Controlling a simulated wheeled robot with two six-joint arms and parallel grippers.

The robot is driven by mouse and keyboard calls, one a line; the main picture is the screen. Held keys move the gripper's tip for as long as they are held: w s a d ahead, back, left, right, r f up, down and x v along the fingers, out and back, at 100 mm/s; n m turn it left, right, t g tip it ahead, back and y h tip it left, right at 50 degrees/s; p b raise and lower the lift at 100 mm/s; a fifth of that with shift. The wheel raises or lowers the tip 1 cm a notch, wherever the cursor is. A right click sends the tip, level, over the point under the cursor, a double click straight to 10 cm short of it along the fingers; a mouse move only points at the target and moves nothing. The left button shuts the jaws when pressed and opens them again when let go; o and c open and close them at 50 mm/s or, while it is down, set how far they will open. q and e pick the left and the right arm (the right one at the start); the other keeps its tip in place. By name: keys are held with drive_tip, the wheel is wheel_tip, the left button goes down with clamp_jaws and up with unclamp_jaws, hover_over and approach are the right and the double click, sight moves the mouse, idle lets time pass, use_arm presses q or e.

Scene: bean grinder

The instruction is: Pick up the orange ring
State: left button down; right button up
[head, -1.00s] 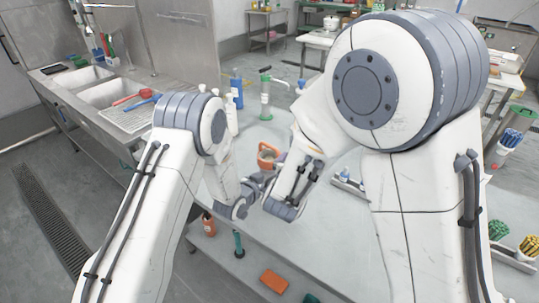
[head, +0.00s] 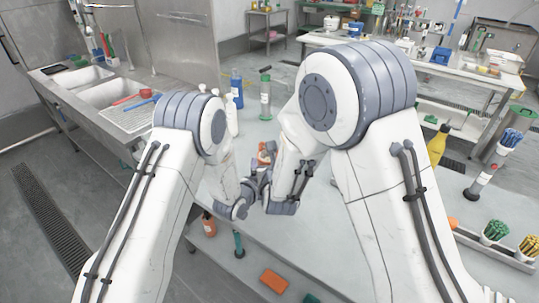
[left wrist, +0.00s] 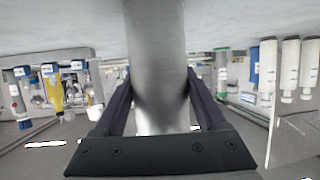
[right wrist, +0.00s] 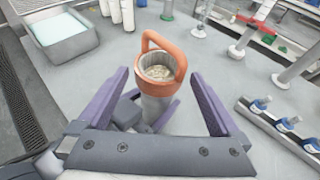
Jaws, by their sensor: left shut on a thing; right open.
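The orange ring (right wrist: 155,84) has an upright loop handle and sits around the top of a grey metal cylinder (right wrist: 155,108) in the right wrist view. Small pale contents show inside its opening. In the head view only a bit of the ring (head: 265,152) shows behind my arms. My right gripper (right wrist: 158,76) is open, its fingers on either side of the ring with gaps visible. My left gripper (left wrist: 158,90) is shut on the metal cylinder, which fills the middle of the left wrist view. In the head view the fingertips are mostly hidden by my wrists.
A blue bottle (head: 237,88) and a green-topped cylinder (head: 265,97) stand behind the ring. A rack of small blue-topped bottles (right wrist: 285,125) stands to the right. A sink (head: 110,92) is at the left. A yellow bottle (head: 437,145) and brushes (head: 495,230) are at the right.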

sight(269, 158)
drive_tip(key=x, duration=0.4)
drive_tip(key=shift+w+r, duration=0.1)
drive_tip(key=c, duration=1.1)
wheel_tip(269, 158, up, 10)
drive_tip(key=shift+r, duration=0.1)
use_arm(q)
unclamp_jaws()
